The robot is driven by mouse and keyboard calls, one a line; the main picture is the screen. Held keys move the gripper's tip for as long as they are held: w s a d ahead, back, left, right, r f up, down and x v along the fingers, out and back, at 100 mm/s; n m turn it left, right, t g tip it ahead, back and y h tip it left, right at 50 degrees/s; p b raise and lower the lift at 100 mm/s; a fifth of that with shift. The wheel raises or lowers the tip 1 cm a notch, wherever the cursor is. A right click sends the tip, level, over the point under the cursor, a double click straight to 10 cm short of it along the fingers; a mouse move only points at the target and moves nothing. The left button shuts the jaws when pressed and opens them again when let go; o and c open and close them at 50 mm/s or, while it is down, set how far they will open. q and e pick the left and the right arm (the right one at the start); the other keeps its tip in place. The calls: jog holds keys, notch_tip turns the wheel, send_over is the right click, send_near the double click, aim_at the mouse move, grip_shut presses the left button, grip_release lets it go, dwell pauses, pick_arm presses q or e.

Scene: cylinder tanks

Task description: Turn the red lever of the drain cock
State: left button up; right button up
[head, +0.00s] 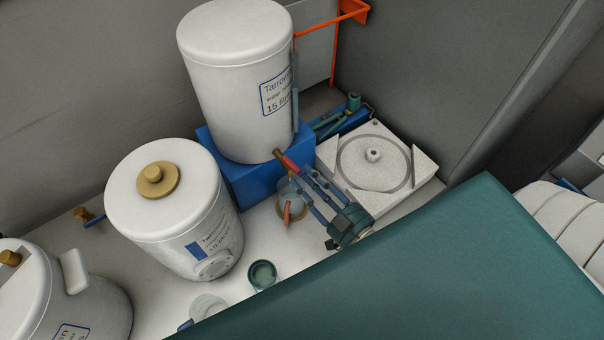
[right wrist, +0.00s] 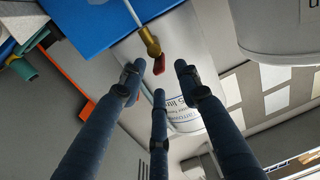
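The tall white tank (head: 225,90) stands on a blue block (head: 255,185). A brass drain cock (head: 278,153) with a red lever (head: 290,164) sticks out near its base. In the right wrist view the brass cock (right wrist: 150,42) and the red lever (right wrist: 159,63) lie just beyond the fingertips. My right gripper (head: 301,175) has its blue fingers spread and holds nothing. Its fingertips are close to the lever; I cannot tell whether they touch it. The right wrist view shows the gripper (right wrist: 161,78) with the lever near the gap between the fingertips. My left gripper is not in view.
A clear vessel (head: 291,193) stands below the cock. A white square device with a round plate (head: 385,172) is right of the gripper. A white lidded tank (head: 165,215) is to the left. A small green cup (head: 262,275) stands in front.

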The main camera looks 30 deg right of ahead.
jog(key=v, duration=0.9)
jog(key=shift+s, duration=0.15)
jog(key=shift+s+d, duration=0.1)
